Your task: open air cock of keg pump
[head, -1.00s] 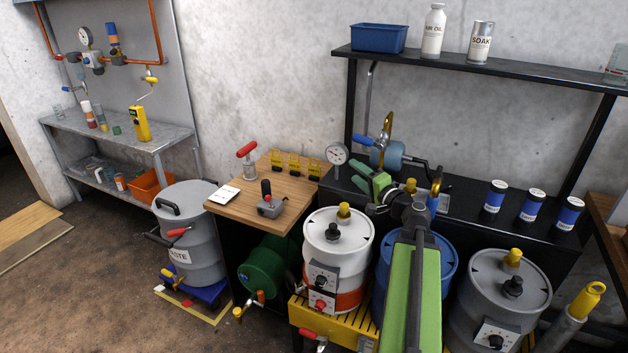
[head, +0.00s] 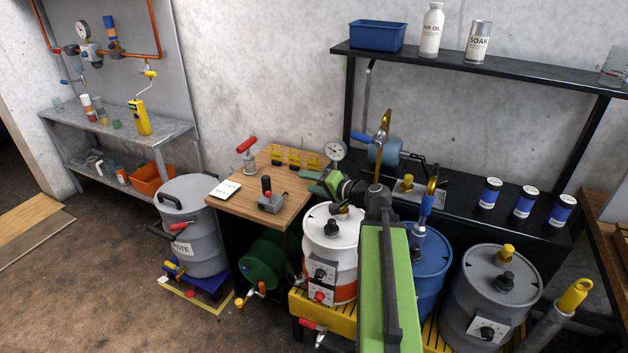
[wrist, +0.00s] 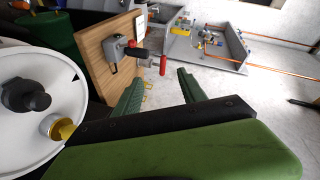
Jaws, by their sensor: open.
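My gripper (head: 323,183) is open and empty, its green fingers pointing left beside the right edge of the wooden bench top. In the wrist view its two fingers (wrist: 160,77) stand apart with nothing between them. A red-handled lever (head: 312,325) shows below the yellow stand.
The wooden bench (head: 243,205) holds a grey lever unit (head: 270,199), a red-handled tool (head: 247,150) and a white card. A gauge (head: 335,151) and blue motor (head: 385,151) stand at the back. The grey drum (head: 490,290) is at right. Open floor lies at left.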

